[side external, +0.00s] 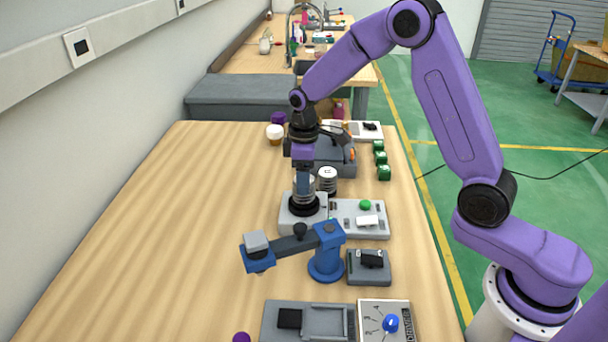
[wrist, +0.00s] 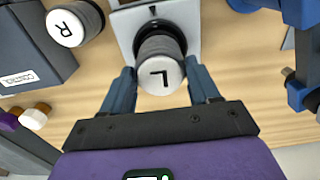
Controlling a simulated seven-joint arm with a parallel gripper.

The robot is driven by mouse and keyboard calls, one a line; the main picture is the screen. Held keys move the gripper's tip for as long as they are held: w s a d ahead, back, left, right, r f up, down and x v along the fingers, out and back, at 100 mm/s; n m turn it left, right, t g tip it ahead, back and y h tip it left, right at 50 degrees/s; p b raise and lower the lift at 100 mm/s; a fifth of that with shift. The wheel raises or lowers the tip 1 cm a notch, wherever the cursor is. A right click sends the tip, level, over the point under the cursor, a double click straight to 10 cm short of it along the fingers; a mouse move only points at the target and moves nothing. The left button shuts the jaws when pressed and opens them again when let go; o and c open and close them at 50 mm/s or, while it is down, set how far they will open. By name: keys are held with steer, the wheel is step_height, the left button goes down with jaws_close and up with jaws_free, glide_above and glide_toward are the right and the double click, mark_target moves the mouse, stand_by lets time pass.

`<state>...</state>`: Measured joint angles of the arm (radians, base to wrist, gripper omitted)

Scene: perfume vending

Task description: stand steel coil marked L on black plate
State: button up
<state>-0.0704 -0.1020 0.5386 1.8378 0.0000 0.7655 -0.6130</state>
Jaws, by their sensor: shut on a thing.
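The steel coil marked L (wrist: 160,75) has a white top and ribbed metal sides. My gripper (wrist: 161,68) has one blue finger on each side of it and is shut on it. In the side external view my gripper (side external: 303,188) points straight down, with the coil upright and partly hidden between the fingers. The round black plate (side external: 304,207) on a light grey base is directly below the coil. In the wrist view the black plate (wrist: 181,39) shows around the coil's lower end. I cannot tell whether the coil touches the plate.
A steel coil marked R (side external: 327,179) stands close by; the wrist view also shows it (wrist: 68,27). A blue swing arm (side external: 326,262) stands in front. A panel with a green button (side external: 365,205) is right of the plate. The table's left side is clear.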

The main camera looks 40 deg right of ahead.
steer(key=shift+f, duration=0.45)
stand_by(0.4)
steer(key=o, duration=1.1)
steer(key=shift+o, duration=0.2)
steer(key=shift+r, duration=3.5)
